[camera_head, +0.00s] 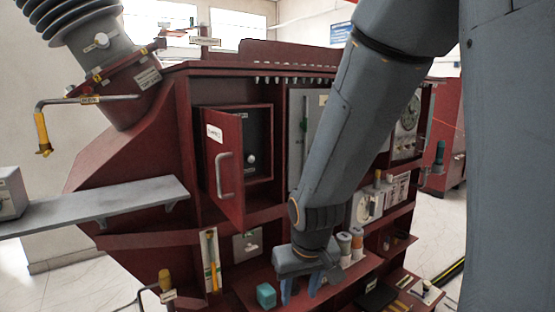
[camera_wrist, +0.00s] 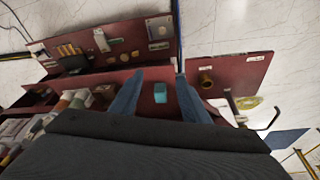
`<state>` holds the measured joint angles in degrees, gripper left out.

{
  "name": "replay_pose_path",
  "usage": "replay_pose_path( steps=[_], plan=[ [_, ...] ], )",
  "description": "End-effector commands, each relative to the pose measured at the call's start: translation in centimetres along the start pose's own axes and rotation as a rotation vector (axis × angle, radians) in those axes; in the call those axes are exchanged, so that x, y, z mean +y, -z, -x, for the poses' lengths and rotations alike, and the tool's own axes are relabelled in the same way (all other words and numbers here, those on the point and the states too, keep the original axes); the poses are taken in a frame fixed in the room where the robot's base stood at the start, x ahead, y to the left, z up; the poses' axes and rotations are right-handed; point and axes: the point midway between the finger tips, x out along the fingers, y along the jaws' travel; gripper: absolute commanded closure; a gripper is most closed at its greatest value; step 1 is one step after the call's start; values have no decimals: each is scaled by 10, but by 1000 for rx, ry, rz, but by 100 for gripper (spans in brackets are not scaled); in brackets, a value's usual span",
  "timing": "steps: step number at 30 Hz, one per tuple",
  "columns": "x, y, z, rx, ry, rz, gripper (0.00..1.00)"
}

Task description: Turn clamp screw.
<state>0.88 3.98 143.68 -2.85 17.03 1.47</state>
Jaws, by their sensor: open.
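My gripper (camera_head: 300,291) points down over the low red shelf (camera_head: 245,290) at the front of the transformer, with its two blue fingers apart. It also shows in the wrist view (camera_wrist: 158,76), open, with nothing gripped. In the wrist view the block (camera_wrist: 161,92) appears between the fingers. No label here is readable enough to name the clamp screw. A brass knob (camera_wrist: 207,79) stands on a red panel right of the fingers in the wrist view. Small fittings show on the bushing's tilted base (camera_head: 130,95).
A cabinet door (camera_head: 224,165) with a grey handle stands open at the left. A grey ledge (camera_head: 100,205) juts out left. Capped canisters (camera_head: 344,245) stand right of my gripper. A yellow-handled tool (camera_head: 212,265) hangs on the front. Open floor (camera_wrist: 235,30) shows beyond the panels.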

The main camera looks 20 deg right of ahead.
Motion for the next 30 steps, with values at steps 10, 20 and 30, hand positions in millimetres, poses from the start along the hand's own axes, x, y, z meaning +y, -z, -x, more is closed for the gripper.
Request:
replay_pose_path(
  steps=[10, 20, 30],
  plan=[
    [32, 267, 12, 730, 35, 61, 58],
    [21, 385, 72, 1220, 232, 165, 58],
    [10, 415, 82, 1297, 283, 189, 58]
  ],
)
